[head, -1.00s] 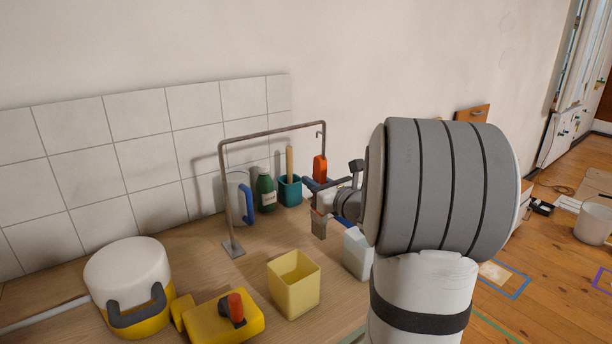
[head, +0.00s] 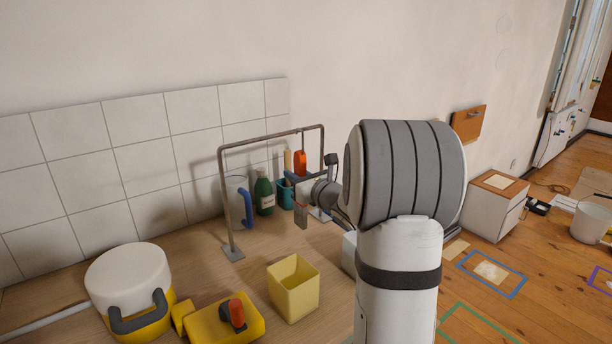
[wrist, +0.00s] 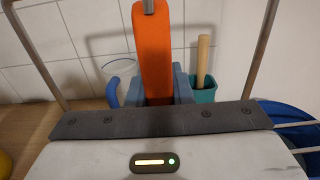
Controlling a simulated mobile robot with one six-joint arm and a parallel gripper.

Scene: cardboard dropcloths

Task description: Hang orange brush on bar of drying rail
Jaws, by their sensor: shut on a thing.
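The orange brush (head: 300,162) is held upright in my gripper (head: 302,188), just below the bar of the drying rail (head: 270,138), near its right end. In the wrist view the orange handle (wrist: 152,50) stands between the blue-grey jaws of my gripper (wrist: 160,88), which are shut on it. A small grey metal piece shows at its top edge; I cannot tell whether it touches the bar. The rail's posts show on both sides in the wrist view.
Behind the rail stand a mug with a blue handle (head: 247,208), a green bottle (head: 264,195) and a teal pot (head: 285,195) with a wooden handle.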

